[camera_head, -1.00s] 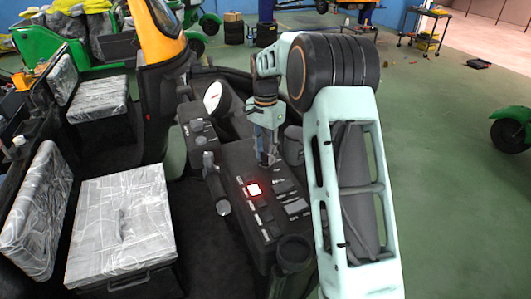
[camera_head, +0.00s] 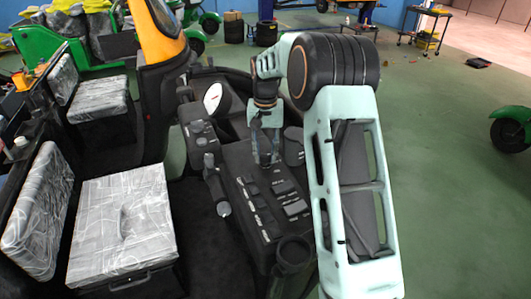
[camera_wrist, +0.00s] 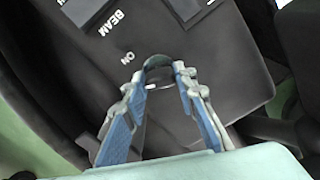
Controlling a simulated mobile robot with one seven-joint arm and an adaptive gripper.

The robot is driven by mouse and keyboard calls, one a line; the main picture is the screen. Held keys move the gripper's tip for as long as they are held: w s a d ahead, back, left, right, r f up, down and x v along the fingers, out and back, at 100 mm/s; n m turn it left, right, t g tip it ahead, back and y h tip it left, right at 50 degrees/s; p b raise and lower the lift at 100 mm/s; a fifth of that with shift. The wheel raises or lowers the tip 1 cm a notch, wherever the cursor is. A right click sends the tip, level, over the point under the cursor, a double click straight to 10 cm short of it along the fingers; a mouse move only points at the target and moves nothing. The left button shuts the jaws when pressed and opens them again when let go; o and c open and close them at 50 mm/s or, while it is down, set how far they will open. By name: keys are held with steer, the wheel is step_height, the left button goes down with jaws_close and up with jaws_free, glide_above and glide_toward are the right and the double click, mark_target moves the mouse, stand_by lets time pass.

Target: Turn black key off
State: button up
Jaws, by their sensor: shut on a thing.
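The black key (camera_wrist: 158,61) is in the wrist view, at the top of the dark dashboard panel (camera_wrist: 230,65), next to the white "ON" lettering. My gripper (camera_wrist: 160,70) is shut on the key, with one blue-padded finger on each side of it. In the head view, my gripper (camera_head: 267,158) points down onto the far end of the control panel (camera_head: 236,160). The key is too small and covered there to make out.
A row of dark switches (camera_head: 262,212) and a lever (camera_head: 216,185) are on and beside the panel. Wrapped seats (camera_head: 120,225) lie to the left. Open green floor (camera_head: 440,180) lies right of my arm.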

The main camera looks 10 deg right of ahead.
mark_target(265, 154)
steer(key=n, duration=0.4)
steer(key=shift+n, duration=0.4)
stand_by(0.4)
steer(key=o, duration=1.1)
step_height(265, 154, up, 12)
